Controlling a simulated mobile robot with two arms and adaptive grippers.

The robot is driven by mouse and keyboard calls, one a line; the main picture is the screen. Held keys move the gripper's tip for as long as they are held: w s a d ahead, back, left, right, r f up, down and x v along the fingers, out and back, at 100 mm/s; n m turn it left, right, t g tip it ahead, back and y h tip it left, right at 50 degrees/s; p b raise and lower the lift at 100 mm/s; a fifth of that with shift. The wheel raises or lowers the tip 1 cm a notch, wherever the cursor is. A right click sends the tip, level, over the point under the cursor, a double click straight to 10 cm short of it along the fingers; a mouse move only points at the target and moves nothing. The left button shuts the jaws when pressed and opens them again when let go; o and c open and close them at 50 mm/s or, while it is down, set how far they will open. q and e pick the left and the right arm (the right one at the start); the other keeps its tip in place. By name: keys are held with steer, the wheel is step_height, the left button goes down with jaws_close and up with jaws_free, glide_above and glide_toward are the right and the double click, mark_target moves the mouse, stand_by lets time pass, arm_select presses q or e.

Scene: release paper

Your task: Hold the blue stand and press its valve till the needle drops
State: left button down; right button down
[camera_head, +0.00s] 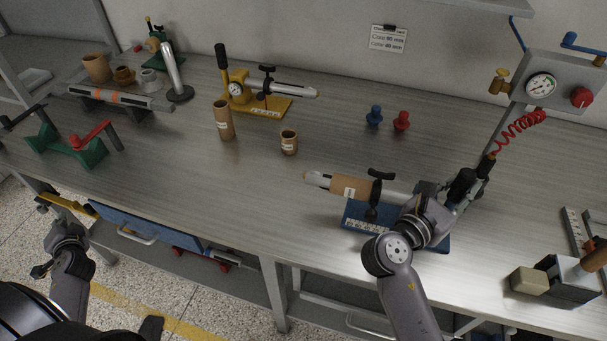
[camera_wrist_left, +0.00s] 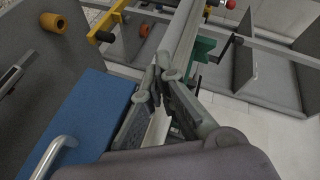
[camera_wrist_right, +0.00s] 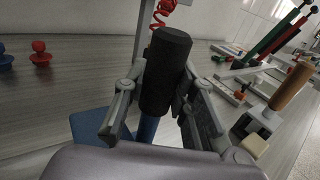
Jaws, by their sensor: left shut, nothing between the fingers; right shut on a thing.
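The blue stand (camera_head: 352,213) sits near the table's front right. A metal rod with a tan cardboard tube (camera_head: 350,188) and a black clamp (camera_head: 374,196) extends left over it. My right gripper (camera_head: 447,193) is at its right end, shut on an upright black handle (camera_wrist_right: 166,70); in the right wrist view the fingers flank the handle, and blue (camera_wrist_right: 147,128) shows below. The arm hides the stand's right part; I see no valve or gauge on it. My left gripper (camera_wrist_left: 155,88) is shut and empty, low at the table's front left in the head view (camera_head: 62,222).
A grey panel (camera_head: 565,78) with a round gauge and red knob stands at right, a red coiled hose (camera_head: 520,128) beneath. A yellow stand (camera_head: 262,105), cardboard tubes and blue and red plugs are farther back. A blue drawer (camera_wrist_left: 82,125) is beside my left gripper.

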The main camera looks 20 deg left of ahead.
arm_select(q)
steer(key=w+a+r+m+t+y, duration=0.1)
steer(key=w+r+m+t+y, duration=0.1)
steer(key=r, duration=1)
steer(key=w+a+r+m+t+y, duration=0.1)
steer(key=a+r+t+y, duration=0.1)
steer(key=r, duration=1)
steer(key=w+d+f+m+t+h, duration=0.3)
steer(key=w+d+m+t+h, duration=0.6)
steer(key=w+d+m+h, duration=1.1)
steer(key=w+d+f+m+g+h, duration=0.1)
steer(key=d+f+m+g+h, duration=0.1)
steer(key=d, duration=0.7)
steer(key=w+d+f+m+g+h, duration=0.1)
steer(key=d+f+m+h, duration=0.3)
steer(key=d, duration=0.5)
steer(key=w+d+f+m+g+h, duration=0.1)
steer(key=d+f+m+g+h, duration=0.2)
steer(key=d, duration=0.5)
steer(key=shift+w+d+f+m+g, duration=0.1)
steer(key=shift+w+d+m+g, duration=0.25)
steer(key=shift+m+g, duration=0.45)
steer(key=shift+s+d+f+m+h, duration=0.2)
steer(key=shift+s+d+m+h, duration=0.1)
steer(key=shift+d+m, duration=0.15)
